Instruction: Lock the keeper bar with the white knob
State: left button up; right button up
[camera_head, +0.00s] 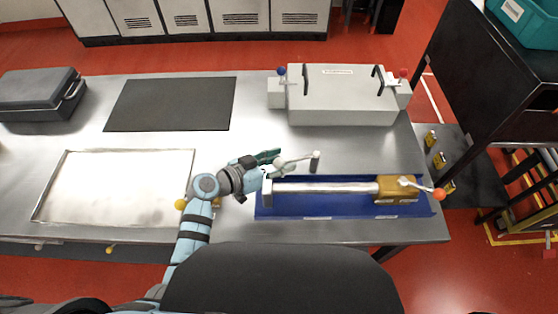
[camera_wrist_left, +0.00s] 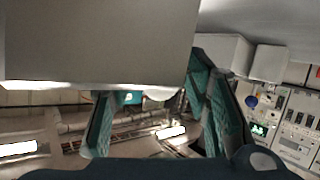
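A blue fixture (camera_head: 345,210) on the metal bench holds a long silver bar (camera_head: 325,188). A pale lever with a white knob (camera_head: 279,164) and a dark grey end (camera_head: 315,160) sits above the fixture's left end. My left gripper (camera_head: 270,158) is at the white knob, coming from the left. In the left wrist view its teal fingers (camera_wrist_left: 152,108) stand apart, with a white rounded thing (camera_wrist_left: 160,94), probably the knob, partly visible between them. A large grey surface hides much of that view. Contact with the knob cannot be told. My right gripper is not in view.
A brass block (camera_head: 397,190) with an orange-knobbed lever (camera_head: 438,194) is at the fixture's right end. A grey box (camera_head: 342,100) with black handles, a blue knob (camera_head: 282,70) and a red knob (camera_head: 403,73) stands behind. A dark mat (camera_head: 172,104) and pale tray (camera_head: 115,188) lie left.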

pick_arm(q)
jog(key=v, duration=1.2)
